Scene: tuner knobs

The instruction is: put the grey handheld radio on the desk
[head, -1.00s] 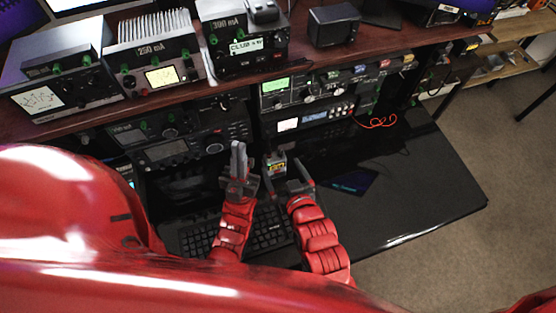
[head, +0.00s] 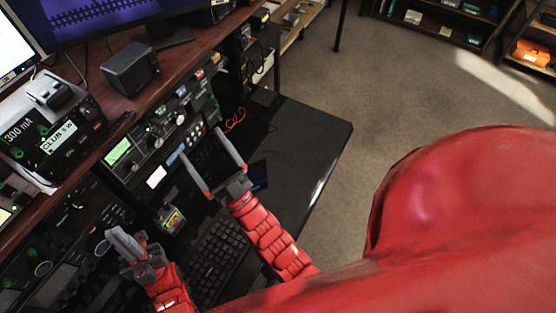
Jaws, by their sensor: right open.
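A small grey box-shaped thing with a yellow and red face (head: 171,218) stands on the black desk (head: 322,130), between my two grippers. It may be the grey handheld radio, but it is too small to be sure. My right gripper (head: 199,144) is open and empty above the desk, pointing towards the stacked radio sets. Neither gripper visibly touches the small grey thing.
A black keyboard (head: 222,256) lies below the grippers. Radio sets (head: 150,140) stand under a wooden shelf (head: 122,105) at the left, with a black speaker (head: 130,68) on it. The desk's right part is clear; carpet and far shelves lie beyond.

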